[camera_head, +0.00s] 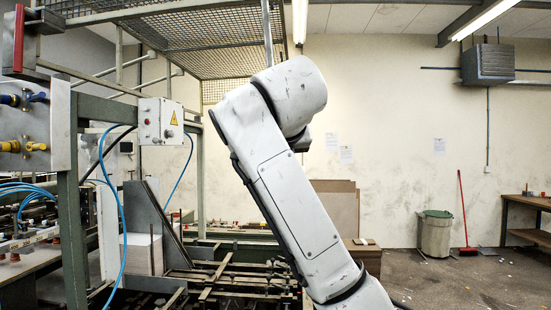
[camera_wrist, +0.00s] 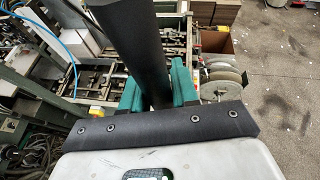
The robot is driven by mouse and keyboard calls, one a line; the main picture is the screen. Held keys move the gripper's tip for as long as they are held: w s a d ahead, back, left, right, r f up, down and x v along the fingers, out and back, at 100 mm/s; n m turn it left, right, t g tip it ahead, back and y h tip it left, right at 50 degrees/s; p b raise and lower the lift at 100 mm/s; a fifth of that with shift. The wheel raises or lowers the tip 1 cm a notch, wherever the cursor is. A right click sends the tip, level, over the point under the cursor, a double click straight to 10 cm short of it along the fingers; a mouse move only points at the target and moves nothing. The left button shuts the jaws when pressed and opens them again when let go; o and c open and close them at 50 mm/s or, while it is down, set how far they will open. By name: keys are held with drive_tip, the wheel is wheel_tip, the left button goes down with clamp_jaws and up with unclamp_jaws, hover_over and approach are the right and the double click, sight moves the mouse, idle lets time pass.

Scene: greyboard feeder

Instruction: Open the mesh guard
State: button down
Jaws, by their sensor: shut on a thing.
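The mesh guard (camera_head: 200,50) is a wire-mesh panel in a grey-green frame, at the top of the head view. It is raised high over the feeder, with an open gap below it. In the wrist view, my gripper (camera_wrist: 157,92) has teal fingers on both sides of a thick dark bar (camera_wrist: 137,40) and is shut on it. The bar's far end is out of view, and I cannot tell how it joins the guard. In the head view, my arm hides my gripper. A thin grey upright bar (camera_head: 267,30) shows above my arm, near the mesh's right edge.
The feeder bed (camera_head: 235,272) with its rails lies below. A white control box (camera_head: 161,121) and a red-edged panel (camera_head: 19,40) are at left. A grey bin (camera_head: 435,235), a red broom (camera_head: 463,215) and a workbench (camera_head: 527,202) stand at right, with open floor between.

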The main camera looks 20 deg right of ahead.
drive_tip(key=shift+d, duration=0.1)
drive_tip(key=c, duration=0.9)
unclamp_jaws()
drive_tip(key=shift+w, duration=0.1)
drive_tip(key=shift+c, duration=0.2)
drive_tip(key=b+v, duration=0.1)
drive_tip(key=v, duration=0.6)
drive_tip(key=shift+s, duration=0.25)
